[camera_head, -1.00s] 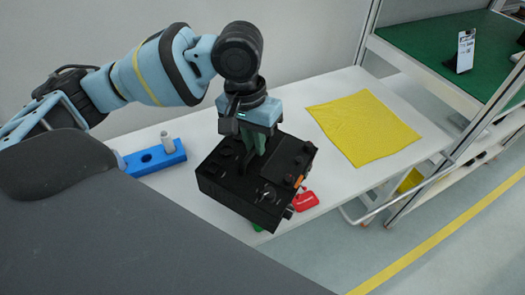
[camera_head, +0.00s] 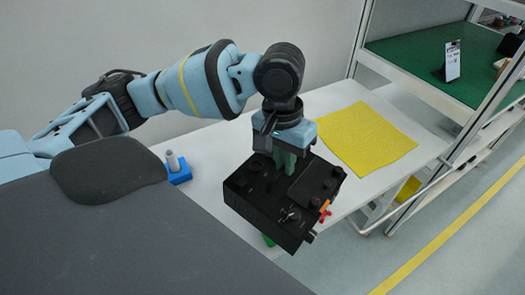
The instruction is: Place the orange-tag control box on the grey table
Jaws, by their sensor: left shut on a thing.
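The black control box (camera_head: 270,205) hangs from my left gripper (camera_head: 287,160), with an orange mark on its right side. The gripper's green fingers are shut on the top of the box. The box is tilted in the picture and appears held over the front edge of the white table (camera_head: 215,145). A dark grey flat surface (camera_head: 130,240) fills the lower left; I cannot tell whether it is the grey table. My right gripper is not in view.
A yellow cloth (camera_head: 367,138) lies on the white table, right of the box. A blue block with a light peg (camera_head: 177,168) stands at left. A green item (camera_head: 268,240) shows partly below the box. A shelf with a green top (camera_head: 430,75) stands at right.

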